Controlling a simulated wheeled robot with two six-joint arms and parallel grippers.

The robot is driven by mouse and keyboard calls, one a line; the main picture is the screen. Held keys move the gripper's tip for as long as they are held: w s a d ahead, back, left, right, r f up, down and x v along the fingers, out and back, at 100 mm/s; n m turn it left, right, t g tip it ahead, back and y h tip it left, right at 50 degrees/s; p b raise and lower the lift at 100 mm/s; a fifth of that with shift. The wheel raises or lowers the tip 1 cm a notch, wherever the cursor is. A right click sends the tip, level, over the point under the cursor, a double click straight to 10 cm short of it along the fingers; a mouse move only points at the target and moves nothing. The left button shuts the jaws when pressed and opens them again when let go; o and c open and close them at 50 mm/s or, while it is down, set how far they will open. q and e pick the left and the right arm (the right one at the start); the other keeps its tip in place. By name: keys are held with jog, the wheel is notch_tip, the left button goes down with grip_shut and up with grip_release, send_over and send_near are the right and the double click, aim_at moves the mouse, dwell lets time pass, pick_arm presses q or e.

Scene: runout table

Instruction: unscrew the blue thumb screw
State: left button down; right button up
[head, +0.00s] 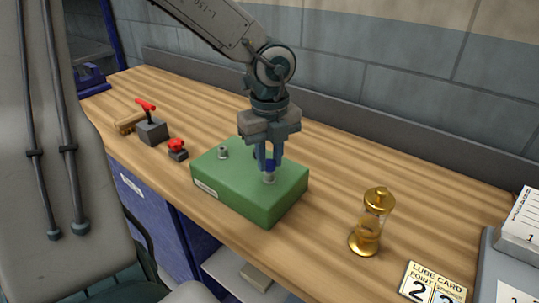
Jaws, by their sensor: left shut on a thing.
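A green box (237,192) with a pale label on its front lies on the wooden bench. The blue thumb screw (270,165) is at a grey metal post on the right part of the box top. My left gripper (268,162) points straight down from above and is shut on the screw. Its fingers hide much of the screw, so I cannot tell how far it is threaded in. A second grey post (223,152) stands bare on the left part of the box top. My right gripper is not in view.
Left of the box are a red button (177,147) and a grey block with a red-handled lever (150,125). A brass hourglass-like piece (369,222) stands to the right. A lube card (432,285) lies near the front edge. The bench behind the box looks clear.

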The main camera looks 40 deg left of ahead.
pick_arm(q)
jog(key=shift+n, duration=1.2)
jog(key=c, duration=1.3)
grip_release()
